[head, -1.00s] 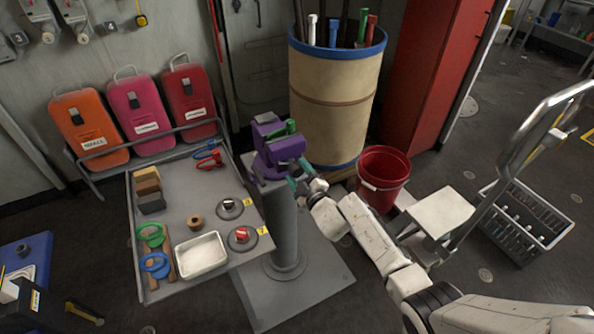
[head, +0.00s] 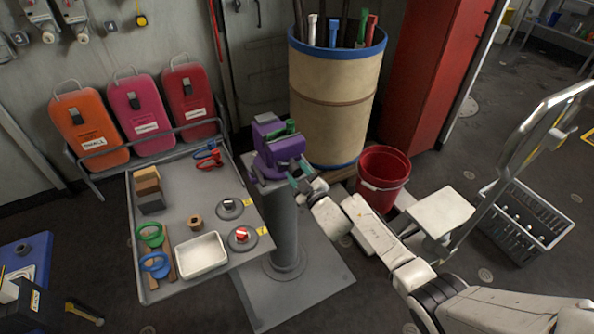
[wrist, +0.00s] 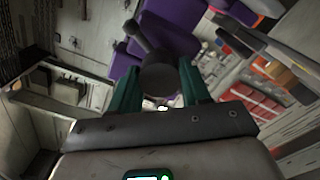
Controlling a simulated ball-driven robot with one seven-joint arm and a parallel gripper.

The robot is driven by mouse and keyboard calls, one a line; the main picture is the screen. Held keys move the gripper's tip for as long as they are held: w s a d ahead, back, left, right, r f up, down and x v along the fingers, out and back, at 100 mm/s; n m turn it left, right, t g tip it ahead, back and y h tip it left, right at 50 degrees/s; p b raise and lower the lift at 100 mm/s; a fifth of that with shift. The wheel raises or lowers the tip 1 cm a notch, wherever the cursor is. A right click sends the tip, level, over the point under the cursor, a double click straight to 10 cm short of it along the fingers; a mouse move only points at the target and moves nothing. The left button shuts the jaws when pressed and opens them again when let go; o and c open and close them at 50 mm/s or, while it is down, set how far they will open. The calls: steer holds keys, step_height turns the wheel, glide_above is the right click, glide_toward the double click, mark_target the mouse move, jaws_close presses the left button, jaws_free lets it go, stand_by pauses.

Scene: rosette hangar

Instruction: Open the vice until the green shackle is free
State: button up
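The purple vice (head: 280,152) stands on a grey pedestal (head: 284,225) beside the tray table. The green shackle (head: 290,126) sits at its jaws in the head view, partly hidden by the purple body; I cannot see any gap around it. My gripper (head: 303,176) is at the vice's near right side, at the handle. In the wrist view its teal fingers (wrist: 160,88) lie on both sides of the dark handle hub (wrist: 160,75) and appear closed on it. The handle bar (wrist: 143,42) slants up-left to a ball end.
The table at left holds a white tray (head: 201,254), green (head: 150,234) and blue (head: 154,265) rings, and other small parts. A tall drum (head: 335,95) stands behind the vice. A red bucket (head: 383,178) and a grey crate (head: 525,228) are at right.

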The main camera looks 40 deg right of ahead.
jaws_close()
steer(key=n, duration=0.3)
steer(key=shift+a, duration=0.15)
steer(key=n, duration=1.2)
steer(key=shift+s, duration=0.15)
steer(key=shift+b, duration=0.3)
